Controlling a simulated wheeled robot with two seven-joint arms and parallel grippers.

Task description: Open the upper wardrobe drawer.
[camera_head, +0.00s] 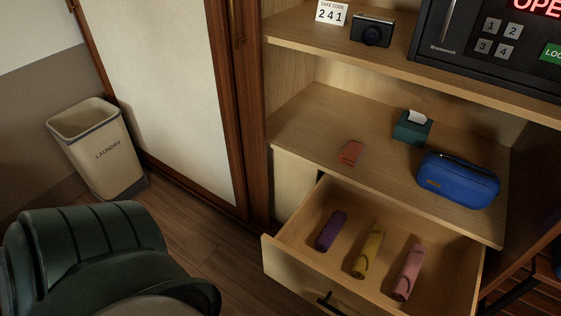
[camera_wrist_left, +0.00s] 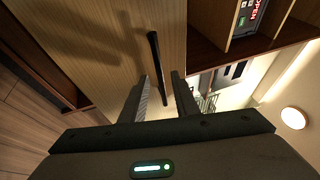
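The upper wardrobe drawer (camera_head: 283,258) is pulled out under the shelf in the head view, with its inside showing. A purple roll (camera_head: 331,231), a yellow roll (camera_head: 368,254) and a pink roll (camera_head: 408,272) lie in it. Its dark bar handle (camera_head: 328,301) shows at the bottom edge of that view. In the left wrist view a wooden front (camera_wrist_left: 105,50) carries a black bar handle (camera_wrist_left: 156,62). My left gripper (camera_wrist_left: 162,80) is open there, its fingers apart on either side of the handle's near end. Contact cannot be told. My right gripper is in neither view.
Above the drawer, a shelf (camera_head: 320,110) holds a red packet (camera_head: 351,152), a green tissue box (camera_head: 412,128) and a blue pouch (camera_head: 457,181). A camera (camera_head: 372,30) and a safe (camera_head: 480,45) stand higher. A laundry bin (camera_head: 100,150) stands left, near bare floor (camera_head: 205,235).

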